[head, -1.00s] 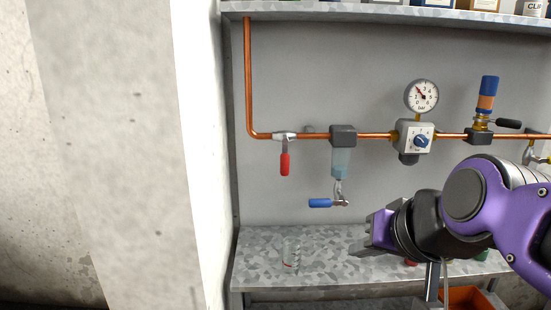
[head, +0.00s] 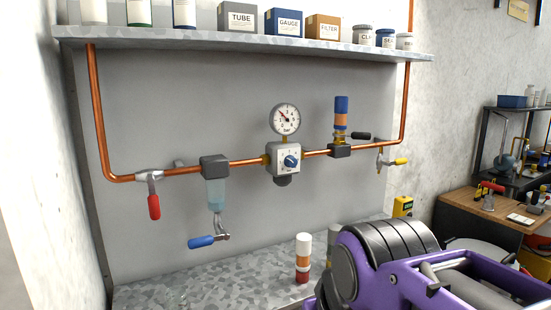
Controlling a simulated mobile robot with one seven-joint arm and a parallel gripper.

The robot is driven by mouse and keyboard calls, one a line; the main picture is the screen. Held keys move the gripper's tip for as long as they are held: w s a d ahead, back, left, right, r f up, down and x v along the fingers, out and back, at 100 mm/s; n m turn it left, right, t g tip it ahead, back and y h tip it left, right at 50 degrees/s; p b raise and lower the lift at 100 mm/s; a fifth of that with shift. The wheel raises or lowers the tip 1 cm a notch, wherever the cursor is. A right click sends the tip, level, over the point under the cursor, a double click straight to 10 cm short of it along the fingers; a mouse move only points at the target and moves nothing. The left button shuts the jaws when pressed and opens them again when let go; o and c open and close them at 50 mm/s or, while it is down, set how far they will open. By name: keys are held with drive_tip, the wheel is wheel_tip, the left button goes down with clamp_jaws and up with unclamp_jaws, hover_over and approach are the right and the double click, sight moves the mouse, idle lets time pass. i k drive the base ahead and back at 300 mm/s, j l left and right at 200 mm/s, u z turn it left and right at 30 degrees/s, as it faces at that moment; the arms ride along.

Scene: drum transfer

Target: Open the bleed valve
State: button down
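Several valves sit on a copper pipe (head: 237,162) on the grey back panel. A red lever (head: 154,207) hangs down at the left. A blue lever (head: 202,242) points left below the clear filter bowl (head: 216,194). A black lever (head: 361,135) points right beside the blue and orange cylinder (head: 341,112). A yellow lever (head: 401,161) points right on a small valve at the right end. I cannot tell by a label which one is the bleed valve. My purple and black arm fills the lower right, touching none of them. My gripper's fingers are not visible.
A dial gauge (head: 285,118) stands over a regulator (head: 284,160). A shelf (head: 245,45) with boxes and jars runs above. Below, the bench (head: 220,279) holds a white, orange and red cylinder (head: 303,257). A wooden workbench (head: 478,204) stands at the right.

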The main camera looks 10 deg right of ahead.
sight(402, 161)
drive_tip(key=z, duration=1.15)
